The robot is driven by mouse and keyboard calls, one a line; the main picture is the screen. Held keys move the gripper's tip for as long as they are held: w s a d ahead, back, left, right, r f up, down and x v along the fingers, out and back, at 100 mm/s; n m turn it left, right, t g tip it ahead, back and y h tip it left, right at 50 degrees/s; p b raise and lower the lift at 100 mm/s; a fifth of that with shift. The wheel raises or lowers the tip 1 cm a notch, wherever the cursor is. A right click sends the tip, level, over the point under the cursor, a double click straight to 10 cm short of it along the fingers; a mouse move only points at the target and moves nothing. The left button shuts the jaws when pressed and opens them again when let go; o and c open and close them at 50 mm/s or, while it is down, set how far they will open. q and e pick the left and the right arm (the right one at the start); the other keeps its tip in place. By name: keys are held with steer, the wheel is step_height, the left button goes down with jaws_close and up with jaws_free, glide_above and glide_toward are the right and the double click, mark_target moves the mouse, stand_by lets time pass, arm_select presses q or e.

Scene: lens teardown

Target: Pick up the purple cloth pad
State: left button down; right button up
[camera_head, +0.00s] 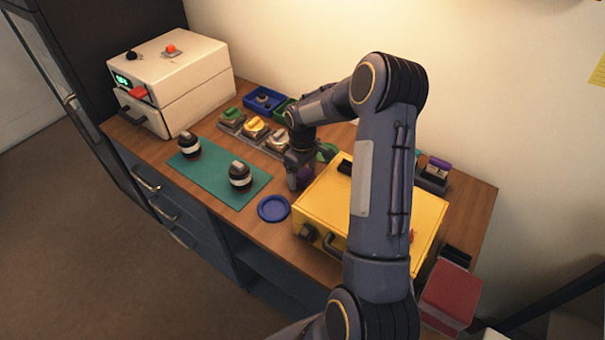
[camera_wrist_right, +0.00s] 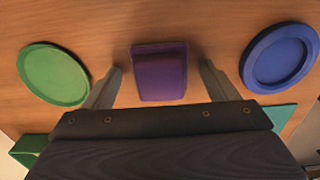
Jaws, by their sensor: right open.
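The purple cloth pad (camera_wrist_right: 160,74) lies on the wooden worktop in the right wrist view, a small block-like shape. My right gripper (camera_wrist_right: 161,80) is open, with one finger on each side of the pad and a gap of bare wood on both sides. In the head view the right gripper (camera_head: 298,181) points down at the worktop, left of the yellow box, and only part of the purple pad (camera_head: 305,178) shows beside it. My left gripper is not in view.
A blue dish (camera_head: 273,208) and a green dish (camera_wrist_right: 54,76) lie on opposite sides of the pad. The yellow box (camera_head: 330,195) stands close to the gripper. A teal mat (camera_head: 215,184) carries two dark round parts. A white machine (camera_head: 175,85) stands at the back left.

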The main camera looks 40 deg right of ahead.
steer(key=shift+c, duration=0.3)
steer(key=c, duration=1)
steer(key=shift+r, duration=0.1)
steer(key=shift+r, duration=0.4)
step_height(320, 180, up, 2)
steer(key=shift+r, duration=0.15)
steer(key=w+a+r+b, duration=0.2)
steer(key=a+r, duration=0.7)
steer(key=a, duration=0.5)
steer(key=shift+w+r+b, duration=0.3)
steer(key=shift+r+b, duration=0.1)
steer(key=shift+b, duration=0.3)
